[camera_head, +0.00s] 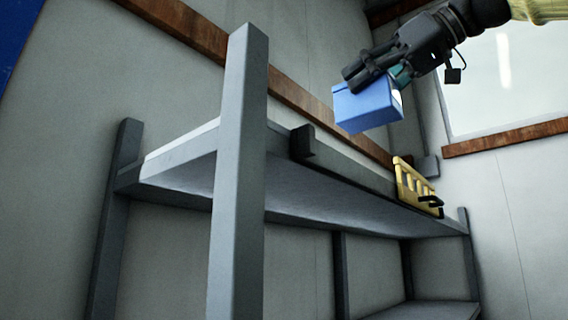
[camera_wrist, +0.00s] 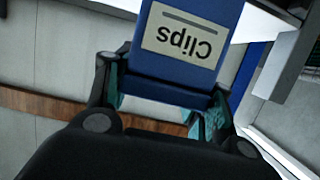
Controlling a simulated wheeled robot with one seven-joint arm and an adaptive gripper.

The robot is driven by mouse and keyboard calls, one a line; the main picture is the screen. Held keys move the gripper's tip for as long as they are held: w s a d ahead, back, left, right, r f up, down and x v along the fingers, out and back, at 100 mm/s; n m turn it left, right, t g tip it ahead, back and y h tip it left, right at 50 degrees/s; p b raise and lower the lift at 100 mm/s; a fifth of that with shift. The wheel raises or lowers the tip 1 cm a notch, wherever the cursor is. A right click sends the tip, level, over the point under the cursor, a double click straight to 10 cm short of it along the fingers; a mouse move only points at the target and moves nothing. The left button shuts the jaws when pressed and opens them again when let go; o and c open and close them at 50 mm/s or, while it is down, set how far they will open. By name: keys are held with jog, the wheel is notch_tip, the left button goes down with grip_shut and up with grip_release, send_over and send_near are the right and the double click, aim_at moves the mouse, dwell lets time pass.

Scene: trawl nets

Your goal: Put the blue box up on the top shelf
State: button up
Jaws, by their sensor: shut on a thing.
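The blue box (camera_head: 366,106) is held in the air at the upper right of the head view, above the top shelf (camera_head: 300,186). My gripper (camera_head: 385,76) is shut on its upper part. In the wrist view the blue box (camera_wrist: 188,32) carries a label reading "Clips", seen upside down, and my gripper (camera_wrist: 165,100) has its fingers at either side of the box's near end. The box is apart from the shelf. The shelf's upper surface is mostly hidden, as the head camera looks from below.
A grey upright post (camera_head: 238,170) stands in front at the left. A grey rail (camera_head: 340,165) runs along the shelf's edge. A yellow crate-like item (camera_head: 413,184) with a black part sits at the shelf's right end. A window (camera_head: 505,80) is at the right.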

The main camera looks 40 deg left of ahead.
jog(key=s+a+r+p, duration=0.1)
jog(key=a+r+p, duration=0.2)
jog(key=a, duration=0.4)
jog(key=a+r+p, duration=0.2)
jog(key=a, duration=0.5)
jog(key=shift+s+a+f+p, duration=0.1)
jog(key=shift+f+p, duration=0.55)
jog(key=shift+f, duration=1.8)
jog(key=shift+a+f+p, duration=0.1)
jog(key=shift+f+p, duration=0.55)
jog(key=shift+f, duration=1.8)
jog(key=shift+a+f, duration=0.1)
jog(key=shift+s+a, duration=0.1)
jog(key=shift+f, duration=0.15)
jog(key=o, duration=1.3)
